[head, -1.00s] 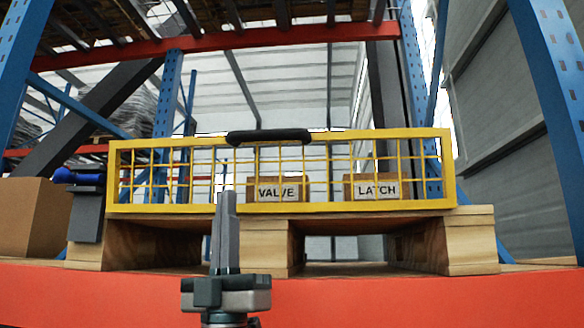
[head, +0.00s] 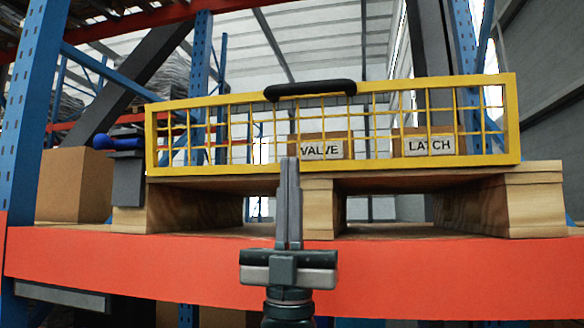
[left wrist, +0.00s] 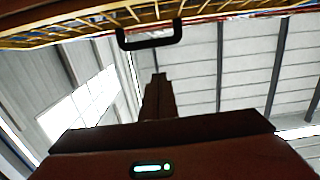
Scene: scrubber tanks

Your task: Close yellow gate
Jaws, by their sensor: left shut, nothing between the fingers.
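The yellow gate (head: 400,172) is a mesh panel with a yellow frame, standing upright along the front of a wooden pallet on the shelf. Its black handle (head: 310,88) is on the top rail. In the left wrist view the gate (left wrist: 70,33) runs along the top, with the handle (left wrist: 150,40) above the fingers. My left gripper (head: 289,165) points up in front of the gate, below the handle, with its fingers together and empty. It also shows in the left wrist view (left wrist: 158,80), apart from the handle. My right gripper is not in view.
Boxes marked VALVE (head: 322,148) and LATCH (head: 430,145) sit behind the mesh. A grey post with a blue knob (head: 103,142) stands at the gate's left end, beside a cardboard box (head: 75,187). An orange beam (head: 130,265) crosses below the pallet (head: 500,210).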

